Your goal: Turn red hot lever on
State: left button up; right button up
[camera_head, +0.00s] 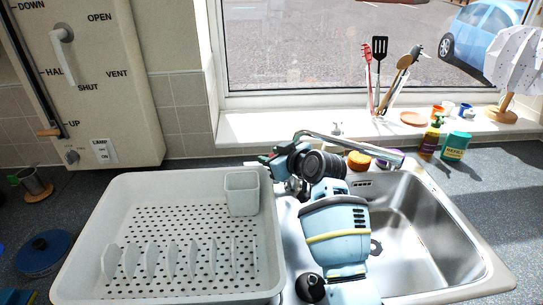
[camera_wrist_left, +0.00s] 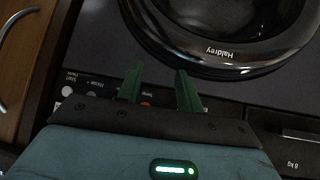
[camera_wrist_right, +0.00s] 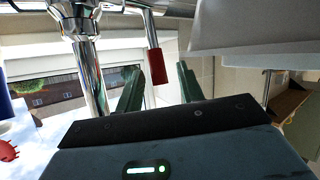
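The red-ended lever (camera_wrist_right: 156,65) hangs from the chrome tap (camera_wrist_right: 90,75) in the right wrist view. My right gripper (camera_wrist_right: 159,70) is open. In that view the red end appears in the gap between its green fingertips; I cannot tell whether either finger touches it. In the head view my right gripper (camera_head: 267,158) is behind the sink's left side, beside the tap spout (camera_head: 350,142), and my arm hides the lever and tap base. My left gripper (camera_wrist_left: 159,72) is open and empty in the left wrist view, in front of a dark washing machine (camera_wrist_left: 260,85).
A white dish rack (camera_head: 150,190) stands left of the steel sink (camera_head: 425,225). Bottles (camera_head: 430,137) and a utensil holder (camera_head: 385,100) stand near the window. A wall box (camera_head: 90,90) with a lever hangs at left. The sink bowl's right part is clear.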

jog(key=shift+w+a, duration=0.15)
grip_shut()
jog(key=shift+f, duration=0.1)
jog(key=shift+f, duration=0.2)
jog(key=shift+s+t, duration=0.6)
